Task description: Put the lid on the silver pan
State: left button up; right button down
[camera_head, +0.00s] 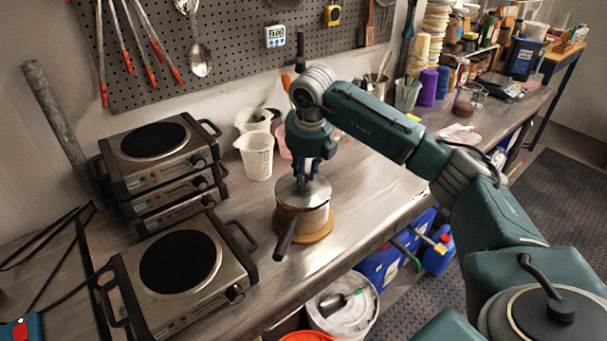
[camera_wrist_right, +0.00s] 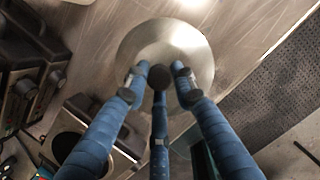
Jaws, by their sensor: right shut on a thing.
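The silver pan (camera_head: 302,220) stands on a round wooden board (camera_head: 324,237) on the metal bench, its black handle pointing toward the front left. The round metal lid (camera_head: 316,192) is level over the pan's opening; I cannot tell whether it touches the rim all round. My right gripper (camera_head: 303,179) is above the lid and shut on its knob. In the right wrist view the blue fingers (camera_wrist_right: 158,84) close around the dark knob, and the lid (camera_wrist_right: 180,38) hides the pan below. My left gripper is not in view.
Stacked hot plates (camera_head: 160,160) and a single hot plate (camera_head: 180,265) stand left of the pan. A white measuring jug (camera_head: 256,157) is close behind it. Bench space right of the pan is clear. A white bucket (camera_head: 343,310) is below the front edge.

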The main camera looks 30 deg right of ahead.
jog(key=shift+f, duration=0.1)
jog(key=shift+f+b, duration=0.55)
jog(key=shift+f, duration=0.05)
dwell(0.5)
jog(key=c, duration=1.4)
grip_release()
jog(key=shift+o, duration=0.2)
jog(key=v, duration=1.2)
jog(key=shift+s+f, duration=0.1)
jog(key=shift+s, duration=0.05)
